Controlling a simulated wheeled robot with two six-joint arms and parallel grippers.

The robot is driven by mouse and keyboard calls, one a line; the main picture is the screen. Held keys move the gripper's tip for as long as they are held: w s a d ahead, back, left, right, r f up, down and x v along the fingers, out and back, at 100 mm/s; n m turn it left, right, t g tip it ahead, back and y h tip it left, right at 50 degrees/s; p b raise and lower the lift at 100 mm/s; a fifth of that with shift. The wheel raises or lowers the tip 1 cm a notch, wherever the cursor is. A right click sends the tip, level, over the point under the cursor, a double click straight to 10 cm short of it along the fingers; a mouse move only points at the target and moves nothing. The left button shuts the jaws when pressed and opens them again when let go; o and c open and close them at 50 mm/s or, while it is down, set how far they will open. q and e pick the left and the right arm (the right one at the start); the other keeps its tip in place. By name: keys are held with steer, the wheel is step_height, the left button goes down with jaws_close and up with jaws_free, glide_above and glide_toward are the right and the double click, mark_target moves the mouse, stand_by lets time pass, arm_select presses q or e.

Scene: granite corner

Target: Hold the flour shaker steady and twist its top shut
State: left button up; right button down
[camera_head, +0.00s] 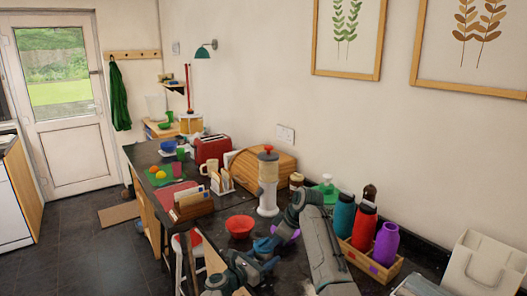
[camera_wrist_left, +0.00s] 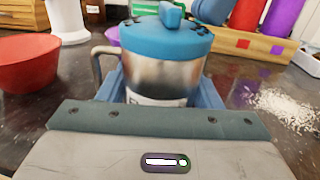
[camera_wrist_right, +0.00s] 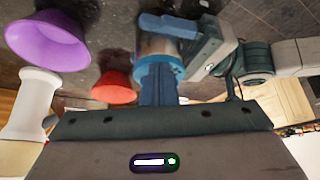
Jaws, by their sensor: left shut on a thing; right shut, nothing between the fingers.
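The flour shaker (camera_wrist_left: 170,75) has a bare metal body with a handle on its left side and a blue top (camera_wrist_left: 155,40) with dark holes and a raised blue knob. My left gripper (camera_wrist_left: 160,90) is shut around its body, one blue finger on each side. The shaker looks upright in the left wrist view. In the right wrist view the shaker's blue top (camera_wrist_right: 156,62) lies just beyond my right gripper (camera_wrist_right: 158,92), whose blue fingers are together and empty. I cannot tell whether they touch the top. In the head view my arms mostly hide the shaker.
A red bowl (camera_head: 239,226) stands left of the shaker. A purple bowl (camera_wrist_right: 48,42) and a white-and-red dispenser (camera_head: 268,183) are close by. A wooden crate (camera_head: 368,262) of coloured bottles stands to the right. White powder (camera_wrist_left: 275,105) lies spilled on the dark counter.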

steer(key=shift+w+d, duration=0.2)
steer(key=shift+w, duration=0.55)
stand_by(0.4)
step_height(320, 180, up, 6)
steer(key=shift+d, duration=0.4)
stand_by(0.3)
